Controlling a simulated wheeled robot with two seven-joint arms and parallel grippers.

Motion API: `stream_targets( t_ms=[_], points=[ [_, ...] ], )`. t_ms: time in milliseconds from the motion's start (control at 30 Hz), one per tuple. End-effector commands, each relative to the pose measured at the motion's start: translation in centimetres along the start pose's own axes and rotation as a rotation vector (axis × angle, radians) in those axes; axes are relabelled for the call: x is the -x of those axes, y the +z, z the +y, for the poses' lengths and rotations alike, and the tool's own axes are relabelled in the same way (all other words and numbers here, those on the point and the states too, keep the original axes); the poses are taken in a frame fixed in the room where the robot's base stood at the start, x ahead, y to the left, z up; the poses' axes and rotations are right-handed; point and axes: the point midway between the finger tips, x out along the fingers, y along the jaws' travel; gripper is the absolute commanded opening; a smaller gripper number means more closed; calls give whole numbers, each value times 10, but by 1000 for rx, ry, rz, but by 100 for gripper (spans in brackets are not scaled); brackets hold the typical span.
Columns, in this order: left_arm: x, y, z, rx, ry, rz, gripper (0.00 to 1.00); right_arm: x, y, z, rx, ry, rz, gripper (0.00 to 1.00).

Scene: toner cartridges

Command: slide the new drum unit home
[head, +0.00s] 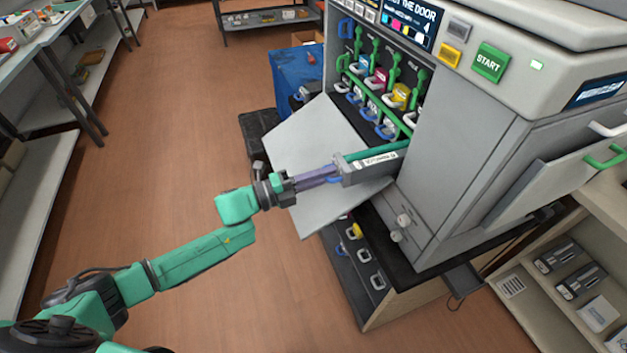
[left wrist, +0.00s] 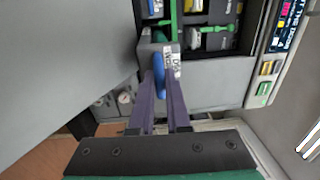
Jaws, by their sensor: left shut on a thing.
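The drum unit (head: 368,169) is a long grey box with a green top strip and a white label. It sticks part-way out of the open front of the grey printer (head: 462,140). My left gripper (head: 335,175) is shut on the blue handle at the drum unit's outer end. In the left wrist view the blue handle (left wrist: 159,75) lies between my two purple fingers, with the drum unit's grey end and label (left wrist: 168,60) just beyond. The drum unit's inner end is hidden inside the printer. My right gripper is in neither view.
The printer's open front door (head: 310,150) hangs left of and below the drum unit. Cartridges with coloured and blue handles (head: 378,78) and green levers fill the bay behind. A shelf with dark boxes (head: 580,280) stands at right. The floor (head: 170,130) at left is clear.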

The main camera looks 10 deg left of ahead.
Motion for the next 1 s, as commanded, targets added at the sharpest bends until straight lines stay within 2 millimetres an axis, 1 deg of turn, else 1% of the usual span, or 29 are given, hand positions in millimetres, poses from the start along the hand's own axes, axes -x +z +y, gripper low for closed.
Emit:
stream_targets(
  t_ms=[33,1000],
  points=[
    [-6,0,2,-2,-4,1,0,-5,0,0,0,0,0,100],
    [-120,-1,8,-2,-4,3,0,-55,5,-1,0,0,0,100]
  ],
)
